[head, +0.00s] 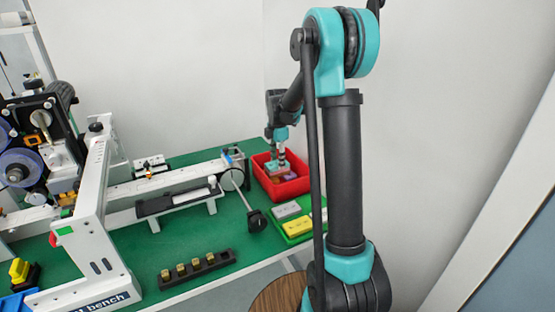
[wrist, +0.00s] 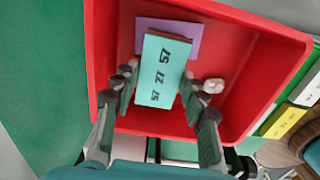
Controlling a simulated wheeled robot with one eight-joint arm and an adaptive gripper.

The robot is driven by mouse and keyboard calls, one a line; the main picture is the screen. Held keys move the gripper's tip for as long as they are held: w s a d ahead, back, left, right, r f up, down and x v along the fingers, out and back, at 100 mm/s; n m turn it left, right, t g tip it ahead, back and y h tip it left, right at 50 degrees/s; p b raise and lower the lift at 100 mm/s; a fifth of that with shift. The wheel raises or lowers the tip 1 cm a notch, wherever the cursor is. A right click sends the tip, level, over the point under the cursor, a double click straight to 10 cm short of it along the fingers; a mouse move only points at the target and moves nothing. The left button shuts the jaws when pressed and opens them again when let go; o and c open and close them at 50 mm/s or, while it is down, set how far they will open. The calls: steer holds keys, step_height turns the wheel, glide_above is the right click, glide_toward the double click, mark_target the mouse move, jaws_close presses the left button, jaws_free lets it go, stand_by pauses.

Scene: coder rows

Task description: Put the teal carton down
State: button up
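The teal carton (wrist: 162,68), marked "57 27 57", is between the two fingers of my gripper (wrist: 158,88), which press on its sides in the wrist view. In the head view my gripper (head: 277,160) reaches down into the red bin (head: 300,186) at the back right of the bench. The red bin also fills much of the wrist view (wrist: 255,75). A purple carton (wrist: 185,30) lies in the bin, partly hidden under the teal carton. Whether the teal carton touches the purple one or the bin floor, I cannot tell.
A small white object (wrist: 213,86) lies in the bin right of my gripper. A green tray (head: 304,232) with grey and yellow cartons stands in front of the bin. A conveyor (head: 175,185) and a coder machine (head: 40,150) occupy the left of the green bench.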

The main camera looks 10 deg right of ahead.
mark_target(278, 164)
steer(key=o, duration=0.4)
steer(key=shift+c, duration=0.2)
step_height(278, 164, up, 13)
stand_by(0.3)
steer(key=shift+s, duration=0.1)
